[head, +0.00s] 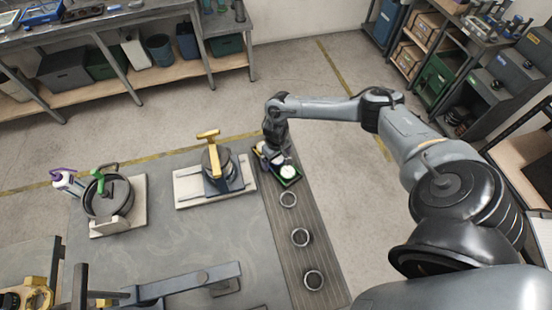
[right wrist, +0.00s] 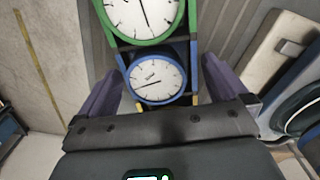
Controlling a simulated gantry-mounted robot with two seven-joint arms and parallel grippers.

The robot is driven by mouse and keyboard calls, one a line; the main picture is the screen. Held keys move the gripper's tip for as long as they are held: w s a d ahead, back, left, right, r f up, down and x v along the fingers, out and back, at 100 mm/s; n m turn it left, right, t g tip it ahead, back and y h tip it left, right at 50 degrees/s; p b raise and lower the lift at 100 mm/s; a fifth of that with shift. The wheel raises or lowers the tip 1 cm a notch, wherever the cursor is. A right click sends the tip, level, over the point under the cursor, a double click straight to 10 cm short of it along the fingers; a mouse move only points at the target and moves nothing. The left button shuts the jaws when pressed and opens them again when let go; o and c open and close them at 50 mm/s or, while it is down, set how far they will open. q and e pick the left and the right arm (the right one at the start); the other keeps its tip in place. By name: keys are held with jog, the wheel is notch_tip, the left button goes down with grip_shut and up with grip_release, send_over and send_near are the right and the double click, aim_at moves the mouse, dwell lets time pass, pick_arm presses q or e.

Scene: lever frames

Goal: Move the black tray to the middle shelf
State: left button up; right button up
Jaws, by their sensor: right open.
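I cannot single out a black tray for certain. A dark holder (head: 262,153) with gauges lies at the far end of a ribbed dark strip (head: 327,273). My right gripper (head: 280,161) is over this holder, pointing down. In the right wrist view my right gripper (right wrist: 158,75) is open, its purple-grey fingers on either side of a blue-rimmed gauge (right wrist: 157,82). A green-rimmed gauge (right wrist: 146,18) is just beyond it; it also shows in the head view (head: 288,172). Contact with the fingers cannot be told. My left gripper is not in view.
A yellow-handled lever frame (head: 214,168) and a green-handled one (head: 104,195) stand to the left. A shelf rack (head: 410,55) with boxes is at the upper right. Workbenches line the back; the floor between is clear.

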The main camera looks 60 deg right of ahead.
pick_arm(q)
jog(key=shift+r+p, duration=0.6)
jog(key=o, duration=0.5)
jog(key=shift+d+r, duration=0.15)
pick_arm(e)
notch_tip(320, 180, up, 12)
jog(key=shift+f, duration=0.1)
